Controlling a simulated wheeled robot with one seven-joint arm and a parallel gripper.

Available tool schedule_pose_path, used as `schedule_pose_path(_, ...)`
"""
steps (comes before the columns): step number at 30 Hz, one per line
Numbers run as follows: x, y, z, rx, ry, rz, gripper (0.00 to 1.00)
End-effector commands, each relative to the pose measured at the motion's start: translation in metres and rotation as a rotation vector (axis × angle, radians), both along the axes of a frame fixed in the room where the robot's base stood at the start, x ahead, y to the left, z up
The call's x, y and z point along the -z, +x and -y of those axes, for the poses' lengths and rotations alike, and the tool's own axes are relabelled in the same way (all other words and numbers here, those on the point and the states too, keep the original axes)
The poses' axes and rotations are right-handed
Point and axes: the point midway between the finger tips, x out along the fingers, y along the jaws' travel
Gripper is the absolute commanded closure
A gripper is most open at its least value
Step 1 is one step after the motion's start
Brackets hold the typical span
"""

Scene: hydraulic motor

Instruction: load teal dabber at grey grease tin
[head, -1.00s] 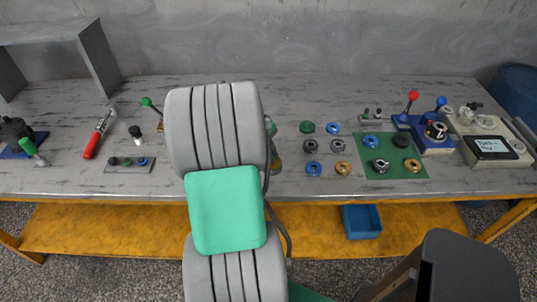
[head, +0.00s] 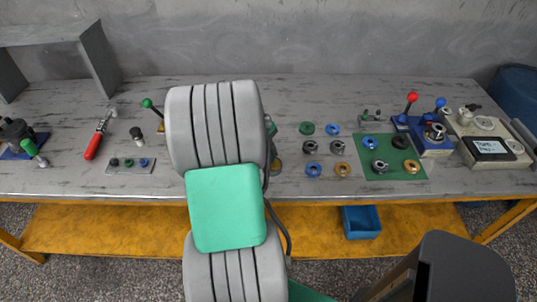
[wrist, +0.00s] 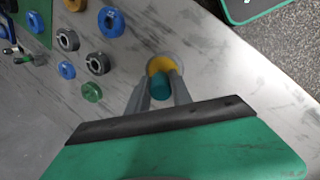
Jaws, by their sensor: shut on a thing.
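The teal dabber (wrist: 160,88) is between the two fingers of my gripper (wrist: 158,95) in the wrist view, and the gripper is shut on it. Just beyond the dabber is the grey grease tin (wrist: 180,60), a round pale rim with yellow inside. The dabber's far end overlaps the yellow in this view; I cannot tell whether it touches. In the head view my arm hides the gripper and the dabber. A yellowish bit beside my arm (head: 277,164) may be part of the tin.
Several blue, green, grey and yellow rings lie right of my arm, some on a green mat (head: 385,155). A blue fixture with levers (head: 432,142) stands farther right. A red-handled tool (head: 95,143) and a small grey plate (head: 130,167) lie left. The bench front edge is close to the tin.

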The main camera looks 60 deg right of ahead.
Motion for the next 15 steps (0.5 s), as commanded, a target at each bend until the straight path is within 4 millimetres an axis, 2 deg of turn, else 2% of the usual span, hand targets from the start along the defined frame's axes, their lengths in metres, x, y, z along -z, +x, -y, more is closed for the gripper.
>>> schedule_pose_path(1,-0.011,0.000,0.000,0.001,-0.001,0.001,1.00)
schedule_pose_path(15,-0.055,0.001,0.001,0.000,-0.003,0.001,1.00)
